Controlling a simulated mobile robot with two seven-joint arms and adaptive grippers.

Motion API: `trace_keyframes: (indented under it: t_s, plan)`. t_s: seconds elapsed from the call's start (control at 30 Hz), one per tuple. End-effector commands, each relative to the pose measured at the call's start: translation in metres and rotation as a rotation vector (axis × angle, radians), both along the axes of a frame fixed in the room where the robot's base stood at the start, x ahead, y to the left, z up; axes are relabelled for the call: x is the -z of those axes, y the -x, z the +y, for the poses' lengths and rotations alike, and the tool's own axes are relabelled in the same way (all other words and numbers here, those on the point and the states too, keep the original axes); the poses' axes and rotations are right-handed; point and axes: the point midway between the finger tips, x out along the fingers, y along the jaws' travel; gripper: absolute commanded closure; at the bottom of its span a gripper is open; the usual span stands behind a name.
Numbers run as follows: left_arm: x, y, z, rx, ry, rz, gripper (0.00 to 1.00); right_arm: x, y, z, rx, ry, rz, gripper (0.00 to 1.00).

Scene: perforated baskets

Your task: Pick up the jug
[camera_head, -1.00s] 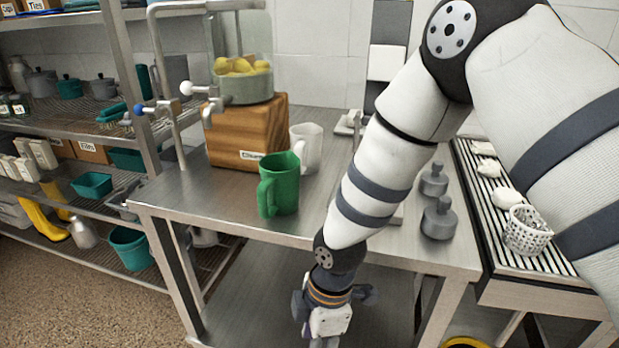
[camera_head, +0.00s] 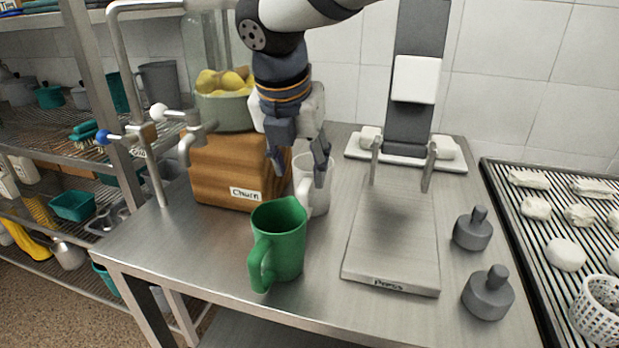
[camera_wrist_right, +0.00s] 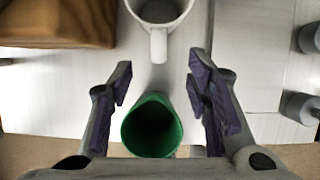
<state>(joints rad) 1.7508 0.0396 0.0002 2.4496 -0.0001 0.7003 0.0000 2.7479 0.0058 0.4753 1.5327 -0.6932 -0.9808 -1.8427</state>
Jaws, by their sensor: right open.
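A green jug (camera_head: 279,243) stands upright near the front of the steel table, its handle toward the front left. A white jug or mug (camera_head: 320,188) stands just behind it, its handle toward the front. My right gripper (camera_head: 298,168) is open and empty, and points down. In the head view it overlaps the white jug, above the table. In the right wrist view the green jug (camera_wrist_right: 152,127) shows its open mouth below and between the spread fingers (camera_wrist_right: 160,78). The white jug (camera_wrist_right: 160,14) is at the top edge. My left gripper is not in view.
The wooden "Churn" block (camera_head: 228,178) with a pot of yellow lumps (camera_head: 226,108) stands behind left. A press (camera_head: 395,250) stands right, with two grey weights (camera_head: 472,230) beyond. A slatted rack (camera_head: 540,240) holds dough pieces and a white perforated basket (camera_head: 597,310).

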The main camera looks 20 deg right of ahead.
Motion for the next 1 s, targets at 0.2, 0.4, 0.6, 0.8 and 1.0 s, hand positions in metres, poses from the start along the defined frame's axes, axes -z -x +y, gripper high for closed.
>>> trace_keyframes:
  t_s: [0.2, 0.4, 0.6, 0.8, 1.0]
  plan:
    - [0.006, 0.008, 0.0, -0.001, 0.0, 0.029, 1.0, 0.05, -0.015, -0.009, 0.0, 0.0, 0.013, 0.55]
    - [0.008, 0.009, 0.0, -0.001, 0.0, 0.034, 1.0, 0.068, -0.022, -0.013, 0.001, 0.0, 0.008, 0.55]
    - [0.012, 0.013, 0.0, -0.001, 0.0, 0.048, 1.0, 0.102, -0.035, -0.017, 0.0, 0.0, 0.012, 0.55]
    - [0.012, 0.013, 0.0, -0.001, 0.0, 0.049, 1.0, 0.109, -0.039, -0.019, -0.001, 0.0, 0.003, 0.55]
    - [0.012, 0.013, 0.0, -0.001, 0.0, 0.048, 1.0, 0.108, -0.038, -0.019, -0.001, 0.0, 0.003, 0.87]
